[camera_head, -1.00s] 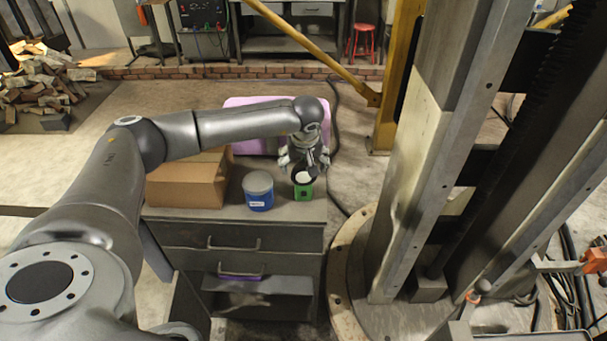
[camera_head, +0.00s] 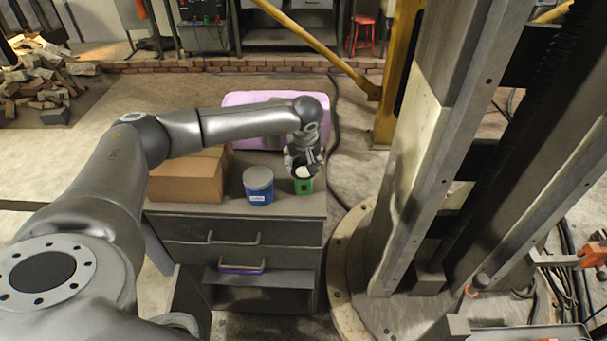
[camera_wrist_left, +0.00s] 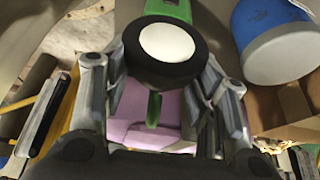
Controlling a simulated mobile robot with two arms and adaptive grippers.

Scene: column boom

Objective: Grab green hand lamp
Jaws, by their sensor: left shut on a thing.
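The green hand lamp (camera_head: 304,186) stands at the right end of the grey drawer cabinet's top (camera_head: 222,209). In the left wrist view the lamp's round black head with a white face (camera_wrist_left: 166,43) sits between the fingers, with green parts above and below it. My left gripper (camera_head: 303,168) reaches down from above and is shut on the lamp's head. It also shows in the left wrist view (camera_wrist_left: 166,75), with a finger on each side of the head. The lamp's lower part is partly hidden in the head view. My right gripper is not in view.
A blue tub with a grey lid (camera_head: 258,187) stands just left of the lamp, with a cardboard box (camera_head: 187,181) beyond it. A pink case (camera_head: 245,121) lies behind the cabinet. A large metal column (camera_head: 420,150) stands to the right.

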